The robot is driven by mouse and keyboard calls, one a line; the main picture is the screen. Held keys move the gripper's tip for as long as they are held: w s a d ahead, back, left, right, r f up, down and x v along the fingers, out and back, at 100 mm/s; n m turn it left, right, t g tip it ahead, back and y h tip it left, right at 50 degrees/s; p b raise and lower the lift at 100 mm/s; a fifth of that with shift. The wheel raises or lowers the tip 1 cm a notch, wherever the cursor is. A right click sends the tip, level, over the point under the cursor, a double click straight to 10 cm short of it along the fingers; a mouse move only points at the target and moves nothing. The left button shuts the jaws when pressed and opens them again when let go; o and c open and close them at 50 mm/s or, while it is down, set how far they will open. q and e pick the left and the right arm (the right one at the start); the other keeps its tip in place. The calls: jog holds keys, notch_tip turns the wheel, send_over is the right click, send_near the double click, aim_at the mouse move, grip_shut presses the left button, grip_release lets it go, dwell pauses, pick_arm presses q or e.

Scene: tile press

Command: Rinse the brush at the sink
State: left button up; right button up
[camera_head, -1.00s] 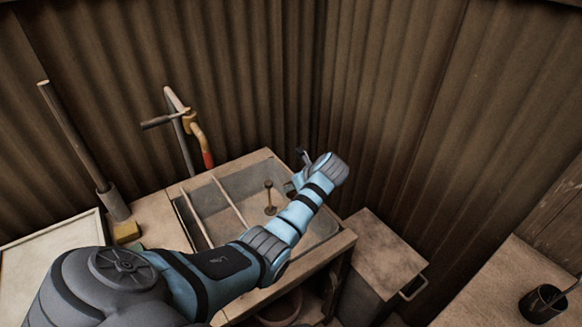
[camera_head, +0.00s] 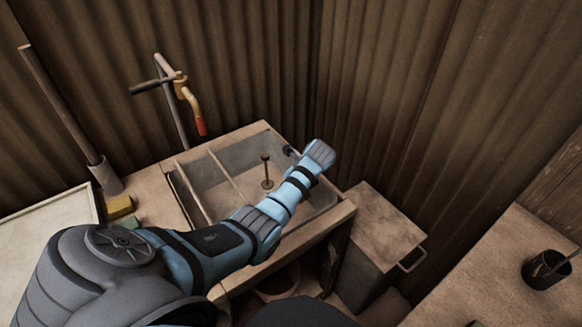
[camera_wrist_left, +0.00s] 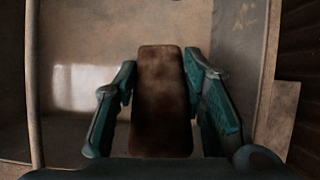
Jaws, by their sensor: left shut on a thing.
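The sink (camera_head: 207,195) is a wooden-framed basin with grey inner walls and a divider rail. A tap with a yellow body and red tip (camera_head: 201,127) stands at its back left. My left arm reaches over the sink's right side, and its gripper is mostly hidden behind its own wrist in the head view. In the left wrist view my left gripper (camera_wrist_left: 160,62) is shut on a brown, block-like thing, apparently the brush (camera_wrist_left: 162,100). Its bristles are hidden. The basin floor shows below it with a bright reflection. My right gripper is not in view.
An upright post (camera_head: 268,172) stands inside the basin. A box with a handle (camera_head: 380,228) stands right of the sink. A yellow block (camera_head: 119,206) lies at the left. A dark cup (camera_head: 543,270) sits on the right bench. Corrugated walls close off the back.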

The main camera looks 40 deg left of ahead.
pick_arm(q)
notch_tip(320, 180, down, 13)
jog(key=b, duration=1.1)
jog(key=shift+f+b, duration=0.25)
jog(key=shift+b, duration=0.25)
jog(key=shift+f, duration=0.1)
dwell(0.7)
dwell(0.5)
